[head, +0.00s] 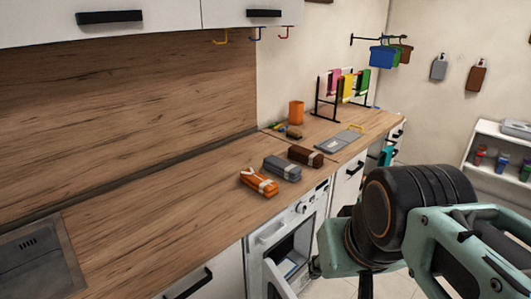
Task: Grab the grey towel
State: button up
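The grey towel (283,167) is a folded bundle with a pale tie around it. It lies on the wooden countertop between an orange bundle (259,182) at its left and a brown bundle (305,157) at its right. The three lie close together near the counter's front edge. My teal and black arm fills the lower right, in front of the counter and apart from the grey towel. I cannot clearly make out my gripper's fingertips or whether they are open. Nothing covers the grey towel.
Behind the bundles stand an orange cup (296,112), a grey board (338,139) and a black rack (339,94) with coloured cloths. Below the counter, a white machine's door (277,281) hangs open. A sink (37,262) is at lower left. The counter left of the bundles is clear.

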aim_at(290, 171)
jog(key=l+u, duration=0.2)
jog(key=l, duration=0.6)
jog(key=i+l+u, duration=0.1)
jog(key=l, duration=0.25)
jog(key=l+u, duration=0.1)
jog(key=l, duration=0.3)
jog(key=i+l+u, duration=0.1)
jog(key=i+l, duration=0.3)
jog(key=l, duration=0.25)
jog(key=i+l+u, duration=0.1)
jog(key=i+l, duration=0.15)
jog(key=i, duration=0.15)
jog(key=i+l+u, duration=0.15)
jog(key=i+l, duration=0.25)
jog(key=i, duration=0.2)
jog(key=i+l, duration=0.1)
jog(key=i, duration=0.2)
jog(key=k+u, duration=0.1)
jog(key=k, duration=0.1)
